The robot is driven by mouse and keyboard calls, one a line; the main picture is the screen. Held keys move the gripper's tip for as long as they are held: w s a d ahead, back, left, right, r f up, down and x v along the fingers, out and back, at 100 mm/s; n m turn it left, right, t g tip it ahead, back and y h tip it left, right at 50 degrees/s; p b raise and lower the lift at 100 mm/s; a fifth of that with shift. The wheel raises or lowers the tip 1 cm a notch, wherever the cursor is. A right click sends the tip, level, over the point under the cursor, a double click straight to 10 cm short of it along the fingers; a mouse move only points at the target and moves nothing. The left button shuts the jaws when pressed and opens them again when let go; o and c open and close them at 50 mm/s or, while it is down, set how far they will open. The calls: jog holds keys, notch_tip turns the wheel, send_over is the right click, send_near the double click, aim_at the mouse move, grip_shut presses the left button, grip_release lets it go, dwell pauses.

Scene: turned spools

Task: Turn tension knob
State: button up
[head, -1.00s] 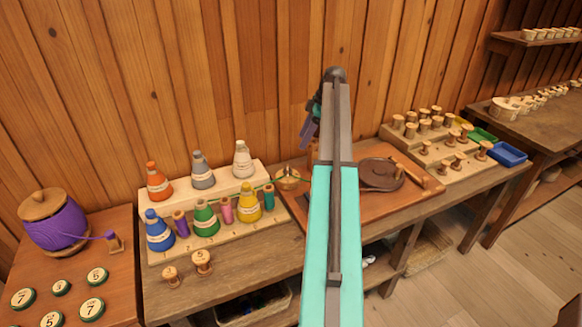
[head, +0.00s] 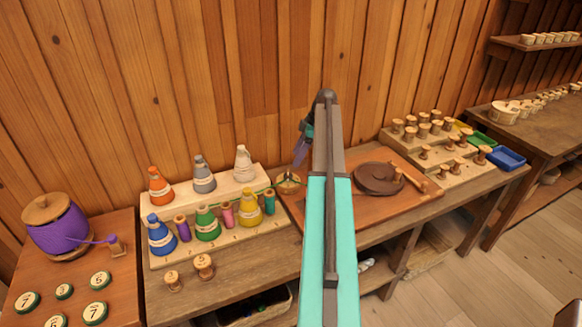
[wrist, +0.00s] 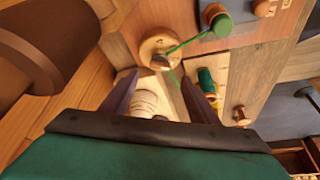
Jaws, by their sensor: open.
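The tension knob appears to be the round pale wooden piece (head: 288,184) on the bench, right of the thread cones; the arm partly blocks the area beside it. In the wrist view a round wooden disc (wrist: 152,44), with a small dark-tipped peg and a green thread across it, seems to be the same piece. My gripper (head: 303,150) hangs above and slightly right of it in the head view. In the wrist view my gripper (wrist: 161,82) has its two purple fingers spread apart, with the disc just beyond the tips and nothing between them.
Thread cones stand on a stepped wooden rack (head: 219,236) to the left. A dark round plate (head: 378,179) sits on a reddish board to the right, behind my arm. Farther right are wooden spools and a blue tray (head: 506,159). A wood wall rises behind the bench.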

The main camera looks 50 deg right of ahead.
aim_at(291, 175)
jog(key=shift+p+x, duration=1.15)
jog(key=shift+x, duration=2.7)
jog(key=c, duration=1.1)
